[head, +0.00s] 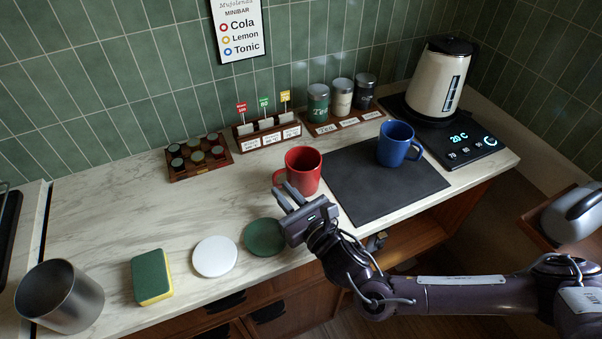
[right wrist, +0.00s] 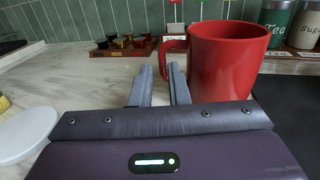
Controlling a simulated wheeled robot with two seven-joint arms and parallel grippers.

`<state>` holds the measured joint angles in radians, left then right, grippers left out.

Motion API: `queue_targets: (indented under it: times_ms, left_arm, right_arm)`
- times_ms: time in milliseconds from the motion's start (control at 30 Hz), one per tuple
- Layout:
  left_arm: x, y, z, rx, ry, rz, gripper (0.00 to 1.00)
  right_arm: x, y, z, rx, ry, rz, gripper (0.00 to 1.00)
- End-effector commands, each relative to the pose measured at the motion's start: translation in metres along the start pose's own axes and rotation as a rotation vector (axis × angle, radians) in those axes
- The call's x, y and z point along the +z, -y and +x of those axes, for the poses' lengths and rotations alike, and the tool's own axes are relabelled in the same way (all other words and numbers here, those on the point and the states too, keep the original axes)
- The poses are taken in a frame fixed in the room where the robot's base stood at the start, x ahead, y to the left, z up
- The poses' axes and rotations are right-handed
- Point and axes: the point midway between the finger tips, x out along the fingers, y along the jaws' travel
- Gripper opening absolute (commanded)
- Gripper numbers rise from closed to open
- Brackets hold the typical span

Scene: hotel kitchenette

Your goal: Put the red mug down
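The red mug (head: 304,170) stands upright on the counter, just left of the dark mat (head: 372,191). Its handle points left, toward my right gripper. My right gripper (head: 287,194) is low at the mug's handle side, with a gap between its two fingers. In the right wrist view the mug (right wrist: 228,62) is to the right of the fingers (right wrist: 159,72), and its handle shows at the fingertips, in line with the gap. I see no finger closed on the handle. The mug's lower part is hidden there behind the gripper. My left gripper is out of view.
A blue mug (head: 395,144) stands on the mat. A green disc (head: 264,238), a white disc (head: 214,257), a sponge (head: 151,277) and a metal cup (head: 60,297) line the front edge. A kettle (head: 440,76) and racks stand behind. The left-middle counter is clear.

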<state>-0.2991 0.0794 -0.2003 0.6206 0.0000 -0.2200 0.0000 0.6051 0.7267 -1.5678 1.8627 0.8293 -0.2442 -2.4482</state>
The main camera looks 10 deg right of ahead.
Motion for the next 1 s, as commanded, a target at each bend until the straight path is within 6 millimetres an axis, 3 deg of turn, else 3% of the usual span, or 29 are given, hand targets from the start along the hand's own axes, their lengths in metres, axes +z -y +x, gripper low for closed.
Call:
queue_targets:
  times_ms: [400,667,800,1000]
  left_arm:
    - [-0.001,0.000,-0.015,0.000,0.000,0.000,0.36]
    - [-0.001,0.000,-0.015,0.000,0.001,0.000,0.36]
    - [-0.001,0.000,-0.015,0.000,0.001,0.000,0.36]
    - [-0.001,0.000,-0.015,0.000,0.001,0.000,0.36]
  right_arm:
    - [-0.005,0.003,0.050,0.001,-0.001,-0.001,0.15]
    - [-0.007,0.003,0.052,0.001,-0.003,0.000,0.15]
    - [-0.007,0.003,0.051,0.001,-0.003,0.001,0.00]
    - [-0.007,0.003,0.051,0.001,-0.003,0.001,0.00]
